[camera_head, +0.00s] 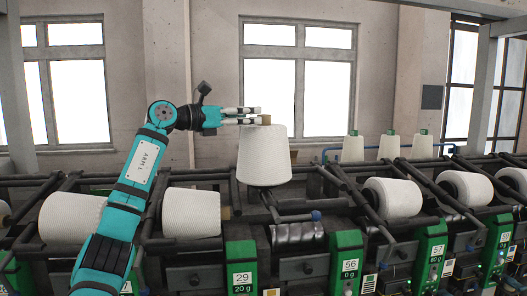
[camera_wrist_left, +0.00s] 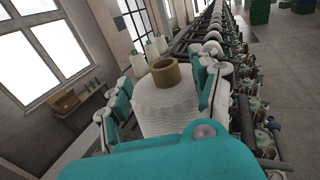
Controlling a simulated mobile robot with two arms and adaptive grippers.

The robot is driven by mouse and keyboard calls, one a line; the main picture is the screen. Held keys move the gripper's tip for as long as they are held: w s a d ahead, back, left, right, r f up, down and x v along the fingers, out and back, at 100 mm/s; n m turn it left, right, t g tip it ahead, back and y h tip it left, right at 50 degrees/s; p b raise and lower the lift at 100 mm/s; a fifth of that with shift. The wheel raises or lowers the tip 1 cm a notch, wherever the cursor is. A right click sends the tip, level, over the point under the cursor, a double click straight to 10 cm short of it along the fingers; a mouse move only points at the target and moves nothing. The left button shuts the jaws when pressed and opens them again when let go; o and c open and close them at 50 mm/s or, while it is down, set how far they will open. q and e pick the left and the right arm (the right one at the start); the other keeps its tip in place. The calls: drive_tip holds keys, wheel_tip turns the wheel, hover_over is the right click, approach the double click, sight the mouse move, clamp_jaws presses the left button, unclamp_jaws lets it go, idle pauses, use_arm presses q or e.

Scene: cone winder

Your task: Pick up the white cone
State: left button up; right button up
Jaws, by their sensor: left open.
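My left gripper (camera_head: 256,115) reaches in from the left, level with the tube end at the top of the cone. In the left wrist view the same white cone (camera_wrist_left: 166,106) fills the space between the spread teal-and-grey fingers. The gripper is open; I cannot tell whether the fingers touch the cone. My right gripper is not in view.
Other white cones lie on the winder, at left (camera_head: 191,212) and right (camera_head: 392,198). Several smaller cones (camera_head: 390,146) stand behind. Dark bars (camera_head: 345,190) and green numbered units (camera_head: 241,268) surround the cone. Open air lies above, before the windows (camera_head: 297,80).

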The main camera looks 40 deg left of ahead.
use_arm(q)
drive_tip(key=x, duration=0.1)
drive_tip(key=p+x, duration=0.1)
drive_tip(key=x, duration=0.1)
drive_tip(key=p+x, duration=0.1)
drive_tip(key=shift+w+d+f, duration=0.3)
drive_tip(key=shift+w, duration=0.05)
drive_tip(key=shift+f, duration=0.1)
drive_tip(key=shift+s, duration=0.2)
drive_tip(key=c, duration=0.4)
clamp_jaws()
drive_tip(key=shift+r, duration=0.25)
drive_tip(key=shift+w+a, duration=0.1)
drive_tip(key=shift+a, duration=0.05)
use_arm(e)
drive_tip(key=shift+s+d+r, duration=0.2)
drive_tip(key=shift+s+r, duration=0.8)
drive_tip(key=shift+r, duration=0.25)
